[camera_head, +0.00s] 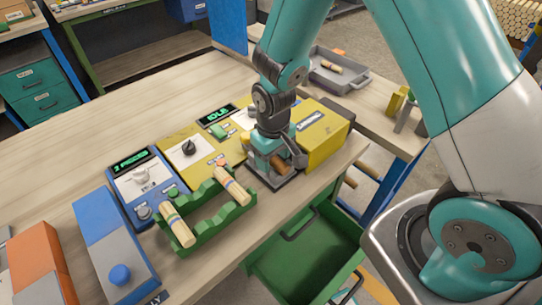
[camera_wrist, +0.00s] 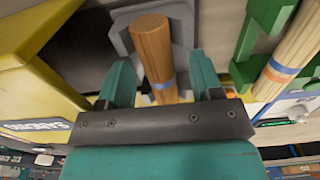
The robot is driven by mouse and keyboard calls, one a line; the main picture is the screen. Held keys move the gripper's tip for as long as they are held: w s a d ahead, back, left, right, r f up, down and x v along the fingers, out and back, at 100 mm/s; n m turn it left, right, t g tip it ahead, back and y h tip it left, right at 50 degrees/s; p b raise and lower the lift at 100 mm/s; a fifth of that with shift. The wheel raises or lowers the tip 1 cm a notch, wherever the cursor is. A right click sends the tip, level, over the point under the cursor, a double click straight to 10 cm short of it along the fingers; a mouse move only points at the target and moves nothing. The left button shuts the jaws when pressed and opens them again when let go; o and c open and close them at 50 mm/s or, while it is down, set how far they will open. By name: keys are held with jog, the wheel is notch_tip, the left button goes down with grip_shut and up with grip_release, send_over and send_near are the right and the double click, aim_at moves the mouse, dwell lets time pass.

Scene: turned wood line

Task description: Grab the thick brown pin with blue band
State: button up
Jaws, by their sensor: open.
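The thick brown pin with a blue band (camera_wrist: 153,48) lies in the wrist view between the two teal fingers of my gripper (camera_wrist: 161,78). The fingers are apart, with one on each side of the pin. I cannot tell whether either touches it. The pin rests at a grey holder (camera_wrist: 122,38). In the head view the brown pin (camera_head: 298,159) shows only in part, because my gripper (camera_head: 277,163) covers the rest near the bench's front edge.
A green rack (camera_head: 208,234) holds two pale banded pins left of my gripper. A yellow box (camera_head: 325,142) stands close on the right. Control boxes line the bench behind the rack. A green drawer (camera_head: 305,258) hangs open below. A grey tray (camera_head: 348,82) sits farther back.

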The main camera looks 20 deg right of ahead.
jog(key=c, duration=1)
jog(key=shift+r, duration=0.15)
